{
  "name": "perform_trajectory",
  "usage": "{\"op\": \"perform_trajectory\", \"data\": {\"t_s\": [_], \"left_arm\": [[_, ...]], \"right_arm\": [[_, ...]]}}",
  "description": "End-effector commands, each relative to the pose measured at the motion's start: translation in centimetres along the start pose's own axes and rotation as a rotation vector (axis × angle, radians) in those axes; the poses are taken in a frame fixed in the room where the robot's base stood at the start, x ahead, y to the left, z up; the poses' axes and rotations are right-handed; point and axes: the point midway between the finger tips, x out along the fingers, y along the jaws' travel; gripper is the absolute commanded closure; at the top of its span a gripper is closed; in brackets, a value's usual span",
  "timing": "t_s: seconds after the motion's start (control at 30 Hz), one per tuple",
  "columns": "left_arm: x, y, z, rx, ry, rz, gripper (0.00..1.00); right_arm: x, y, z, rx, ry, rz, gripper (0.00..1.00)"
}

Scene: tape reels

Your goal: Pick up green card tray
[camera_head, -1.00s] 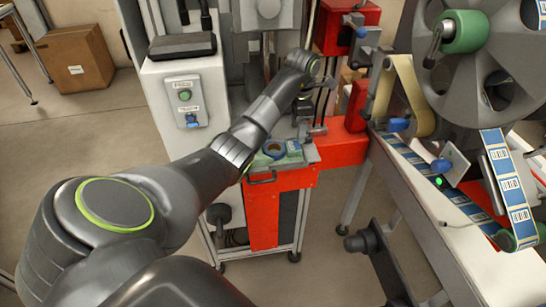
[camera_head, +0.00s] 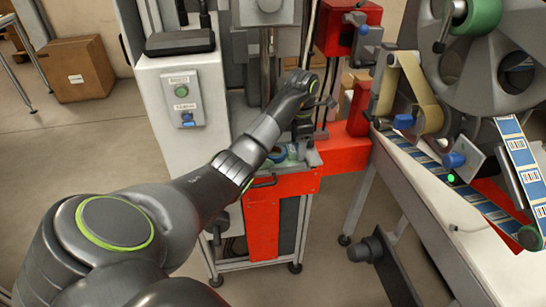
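The green card tray (camera_head: 291,151) sits on the small grey ledge of the red-fronted machine, near the middle of the head view. My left forearm and wrist cover much of the tray. My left gripper (camera_head: 308,128) hangs just above and behind the tray, at its right side. Its fingers are small and partly hidden, so I cannot tell how far apart they are. I see no tray held in it. My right gripper is not in view.
A red machine front (camera_head: 285,186) stands under the ledge. A white control box (camera_head: 183,98) with a green button is at left. A label machine with a large reel (camera_head: 500,70) and a white table fill the right. A cardboard box (camera_head: 78,68) stands far left on open floor.

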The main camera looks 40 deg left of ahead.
Motion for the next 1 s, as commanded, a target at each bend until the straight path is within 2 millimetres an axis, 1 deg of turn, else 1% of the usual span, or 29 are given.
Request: {"op": "perform_trajectory", "data": {"t_s": [0.03, 0.2, 0.3, 0.53, 0.67, 0.77, 0.83, 0.87, 1.0], "left_arm": [[0.0, 0.0, 0.0, 0.0, 0.0, 0.0, 0.47], [0.0, 0.0, 0.0, 0.0, 0.0, 0.0, 0.69], [-0.1, 0.0, 0.0, 0.001, 0.0, 0.0, 0.81], [-0.1, 0.0, 0.0, 0.001, -0.001, 0.0, 0.81], [-0.9, 0.0, 0.0, 0.001, -0.001, 0.001, 0.81], [-2.1, 0.0, 0.0, 0.001, -0.002, 0.002, 0.81], [-3.4, 0.1, 0.0, 0.001, -0.003, 0.003, 0.81], [-3.5, 0.0, 0.0, 0.001, -0.001, 0.001, 0.81], [-5.3, 0.0, 0.0, 0.0, -0.001, 0.001, 0.81]], "right_arm": [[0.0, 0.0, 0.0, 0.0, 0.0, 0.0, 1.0], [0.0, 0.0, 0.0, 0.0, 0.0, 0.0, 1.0], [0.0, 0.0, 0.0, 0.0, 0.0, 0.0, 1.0], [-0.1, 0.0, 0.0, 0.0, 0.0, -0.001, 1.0], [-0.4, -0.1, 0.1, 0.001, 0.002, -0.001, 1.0], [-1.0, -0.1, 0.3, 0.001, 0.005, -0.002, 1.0], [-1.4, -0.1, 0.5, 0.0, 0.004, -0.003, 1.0], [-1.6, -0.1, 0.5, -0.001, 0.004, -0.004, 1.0], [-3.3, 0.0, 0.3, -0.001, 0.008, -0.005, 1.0]]}}
